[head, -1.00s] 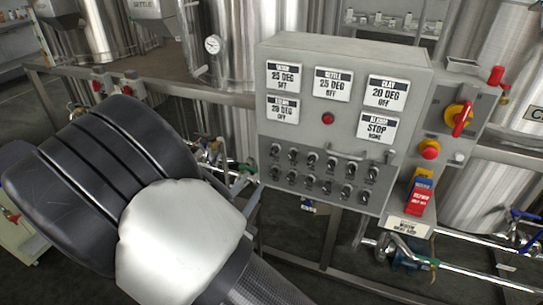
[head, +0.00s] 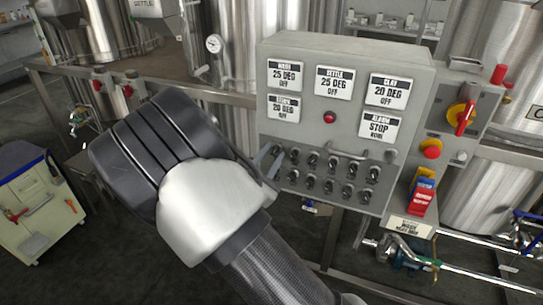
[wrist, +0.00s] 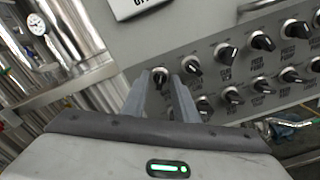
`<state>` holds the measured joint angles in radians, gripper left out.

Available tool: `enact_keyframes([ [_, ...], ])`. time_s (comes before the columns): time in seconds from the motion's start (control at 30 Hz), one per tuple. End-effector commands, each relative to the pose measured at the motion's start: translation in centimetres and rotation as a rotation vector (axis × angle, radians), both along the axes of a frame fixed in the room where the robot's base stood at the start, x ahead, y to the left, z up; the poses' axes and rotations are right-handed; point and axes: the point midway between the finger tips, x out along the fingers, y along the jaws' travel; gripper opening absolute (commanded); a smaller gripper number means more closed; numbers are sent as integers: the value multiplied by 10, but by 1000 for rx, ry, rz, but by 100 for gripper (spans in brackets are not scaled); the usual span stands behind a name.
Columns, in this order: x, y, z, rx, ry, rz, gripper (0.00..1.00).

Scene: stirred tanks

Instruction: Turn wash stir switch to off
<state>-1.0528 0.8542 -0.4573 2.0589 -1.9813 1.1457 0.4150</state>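The grey control panel (head: 345,135) carries two rows of black rotary switches on its lower part. Their labels are too small to read surely, so I cannot tell by text which is the wash stir switch. My gripper (head: 270,164) is at the left end of the rows in the head view, partly covering them. In the wrist view my gripper (wrist: 161,76) is open, with one finger on each side of the leftmost upper switch (wrist: 160,79). I cannot tell whether the fingers touch it. The neighbouring upper switch (wrist: 193,66) is just right of the right finger.
A bar handle (head: 345,153) sticks out above the switches. Right of the panel are a red and yellow rotary switch (head: 465,118), a red button (head: 431,149) and red and blue tags (head: 420,195). A steel rail (head: 150,83) and tanks stand behind. A cart (head: 40,195) is left.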

Motion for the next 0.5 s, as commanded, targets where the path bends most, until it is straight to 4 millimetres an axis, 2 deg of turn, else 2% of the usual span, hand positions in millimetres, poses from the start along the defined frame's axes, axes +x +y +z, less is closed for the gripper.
enact_keyframes([
  [0.07,0,0,0,0,0,0,25],
  [0.2,0,0,0,0,0,0,1],
  [0.5,-1,0,1,-20,9,0,0],
])
